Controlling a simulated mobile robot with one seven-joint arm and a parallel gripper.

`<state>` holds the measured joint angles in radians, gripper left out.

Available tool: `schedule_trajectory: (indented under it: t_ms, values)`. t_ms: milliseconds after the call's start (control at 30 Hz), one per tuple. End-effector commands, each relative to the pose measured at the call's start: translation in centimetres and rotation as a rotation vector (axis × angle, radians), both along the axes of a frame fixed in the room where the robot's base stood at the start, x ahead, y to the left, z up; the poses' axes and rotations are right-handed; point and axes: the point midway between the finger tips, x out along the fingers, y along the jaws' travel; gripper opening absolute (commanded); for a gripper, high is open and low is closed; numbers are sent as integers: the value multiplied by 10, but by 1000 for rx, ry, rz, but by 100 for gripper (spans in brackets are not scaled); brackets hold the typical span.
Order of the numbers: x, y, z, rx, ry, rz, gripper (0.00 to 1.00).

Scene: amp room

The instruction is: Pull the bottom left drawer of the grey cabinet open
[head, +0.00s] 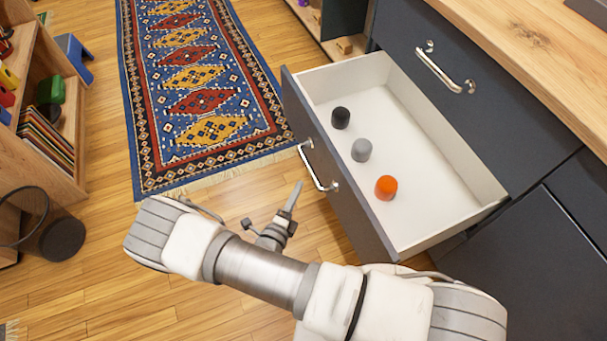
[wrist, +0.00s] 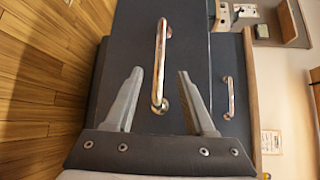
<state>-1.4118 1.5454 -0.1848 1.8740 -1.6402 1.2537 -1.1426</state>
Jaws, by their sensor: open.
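The dark grey cabinet (head: 500,105) stands at the right in the head view. Its lower left drawer (head: 440,150) is pulled far out, showing its white inside. The drawer's silver bar handle (head: 318,172) is on its dark front. My gripper (head: 290,197) is open and empty, in front of the drawer front and a little apart from the handle. In the wrist view the handle (wrist: 159,65) appears between and beyond the two fingertips (wrist: 160,85). My arm crosses the front of the head view and hides part of the floor.
In the drawer lie a black (head: 340,118), a grey (head: 361,150) and an orange cylinder (head: 386,188). A closed drawer with a handle (head: 445,70) is above. A patterned rug (head: 200,75) covers the floor, a shelf (head: 70,130) is at left, and a dark round bin (head: 62,238) stands beside it.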

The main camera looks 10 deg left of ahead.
Motion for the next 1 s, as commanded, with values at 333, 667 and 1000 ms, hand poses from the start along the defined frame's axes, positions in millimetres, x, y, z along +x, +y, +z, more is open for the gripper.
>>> schedule_trajectory:
  t_ms: [333,667,1000]
  values:
    - [-58,12,9,1,-1,2,55]
    - [-65,12,9,1,-1,0,55]
    - [-64,12,9,1,-1,1,55]
